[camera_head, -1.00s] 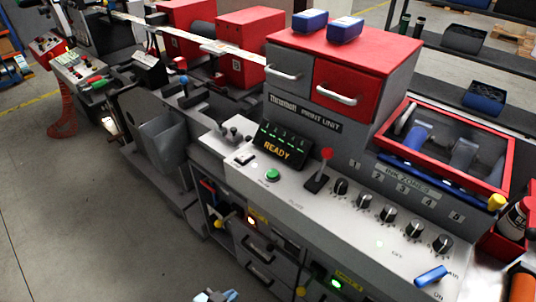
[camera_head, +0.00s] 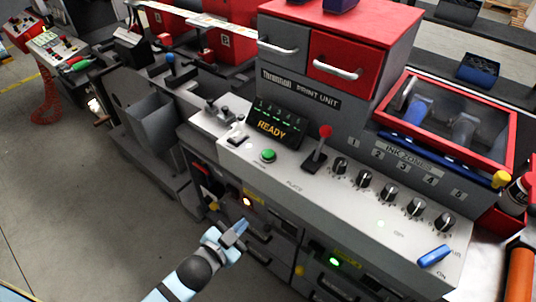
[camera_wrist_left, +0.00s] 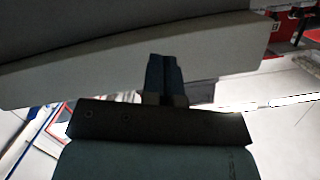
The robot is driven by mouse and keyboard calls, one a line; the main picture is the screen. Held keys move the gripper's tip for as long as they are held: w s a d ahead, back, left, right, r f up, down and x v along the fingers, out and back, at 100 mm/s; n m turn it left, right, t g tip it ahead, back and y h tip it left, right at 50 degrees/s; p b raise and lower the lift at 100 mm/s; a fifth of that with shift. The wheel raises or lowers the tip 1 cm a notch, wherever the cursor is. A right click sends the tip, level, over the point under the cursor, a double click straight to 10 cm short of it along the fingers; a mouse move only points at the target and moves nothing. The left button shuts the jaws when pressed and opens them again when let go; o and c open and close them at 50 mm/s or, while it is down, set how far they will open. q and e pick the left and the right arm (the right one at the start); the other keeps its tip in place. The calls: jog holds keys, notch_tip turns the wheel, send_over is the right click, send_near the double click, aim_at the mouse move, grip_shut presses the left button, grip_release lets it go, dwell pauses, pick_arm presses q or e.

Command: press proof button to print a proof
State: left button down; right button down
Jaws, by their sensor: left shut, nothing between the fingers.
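A green round button (camera_head: 267,156) sits on the light grey sloped panel (camera_head: 300,182) of the print unit, left of a red-knobbed lever (camera_head: 320,146); its label is too small to read. A smaller pale lit button (camera_head: 380,223) is further right. The display (camera_head: 275,127) above reads READY. My left gripper (camera_head: 240,227) is shut and empty, in front of the cabinet, below the green button and apart from it. In the left wrist view its dark blue fingertips (camera_wrist_left: 163,72) are together before a grey surface. No button shows there. My right gripper is not in view.
Several black knobs (camera_head: 389,193) and a blue switch (camera_head: 434,256) line the panel's right part. Drawers with handles (camera_head: 257,234) are below. A grey bin (camera_head: 155,122) stands left of the cabinet. The floor (camera_head: 70,200) at the left is clear.

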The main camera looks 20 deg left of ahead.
pick_arm(q)
jog(key=w+d+r+n+g+h+b, duration=0.2)
jog(key=d+r+n+g+h, duration=0.4)
jog(key=n, duration=0.5)
jog(key=w+d+r+n+g+h+b, duration=0.2)
jog(key=w+r+n+h, duration=0.1)
jog(key=r+n, duration=0.7)
jog(key=w+d+r+n+g+h+b, duration=0.15)
jog(key=d+r+n+g+h, duration=0.3)
jog(key=n, duration=0.75)
jog(key=w+a+r+m+t+y+b, duration=0.2)
jog(key=w+a+r+m+t+y, duration=0.2)
jog(key=w+a+m+y, duration=0.3)
jog(key=w+a+y, duration=0.2)
jog(key=a+y, duration=0.1)
jog(key=y, duration=0.1)
jog(key=shift+a+b, duration=0.15)
jog(key=shift+b, duration=0.15)
jog(key=shift+f, duration=0.1)
